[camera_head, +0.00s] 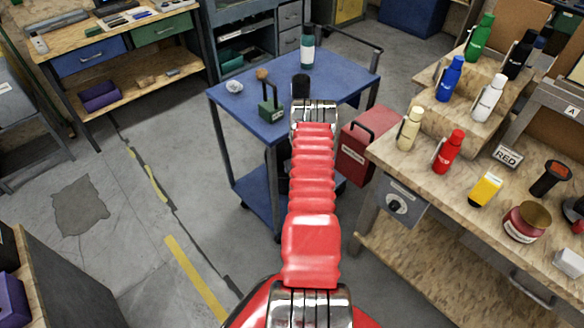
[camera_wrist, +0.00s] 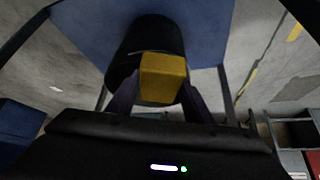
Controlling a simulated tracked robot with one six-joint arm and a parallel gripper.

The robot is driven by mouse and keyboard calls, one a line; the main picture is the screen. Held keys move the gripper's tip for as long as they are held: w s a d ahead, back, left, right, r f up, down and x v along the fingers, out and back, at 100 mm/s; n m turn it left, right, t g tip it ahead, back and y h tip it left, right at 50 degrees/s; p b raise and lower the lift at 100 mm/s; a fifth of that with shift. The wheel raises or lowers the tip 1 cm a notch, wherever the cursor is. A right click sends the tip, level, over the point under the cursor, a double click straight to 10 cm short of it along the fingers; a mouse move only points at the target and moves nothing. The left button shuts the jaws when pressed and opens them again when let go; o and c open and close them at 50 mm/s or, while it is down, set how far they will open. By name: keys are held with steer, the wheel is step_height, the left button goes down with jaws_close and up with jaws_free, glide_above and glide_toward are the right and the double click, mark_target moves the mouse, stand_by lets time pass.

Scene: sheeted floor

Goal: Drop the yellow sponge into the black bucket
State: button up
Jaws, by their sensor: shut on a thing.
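The yellow sponge (camera_wrist: 163,78) is in the wrist view, between the two dark fingers of my gripper (camera_wrist: 158,90), which is shut on it. The black bucket (camera_wrist: 150,32) is a dark round shape behind the sponge in the wrist view, against a blue surface. The sponge overlaps part of the bucket in the picture; its height over it I cannot tell. In the head view my red arm reaches to the blue cart (camera_head: 345,84). It hides the sponge there, and a small black shape at the arm's far end cannot be told apart as bucket or gripper.
On the cart stand a dark green bottle (camera_head: 307,48), a green block with a handle (camera_head: 271,105) and a crumpled silvery ball (camera_head: 234,86). A red toolbox (camera_head: 355,150) is right of the cart. The right workbench (camera_head: 400,170) holds several bottles. The floor at left is open.

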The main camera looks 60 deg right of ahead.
steer(key=shift+w+d, duration=0.6)
steer(key=shift+w, duration=0.2)
steer(key=shift+w+d, duration=0.55)
steer(key=shift+w, duration=0.2)
steer(key=shift+f, duration=1.7)
steer(key=shift+f, duration=0.45)
steer(key=o, duration=1)
steer(key=shift+r, duration=0.1)
steer(key=shift+s+r, duration=0.1)
steer(key=shift+r, duration=0.4)
steer(key=shift+v, duration=5.85)
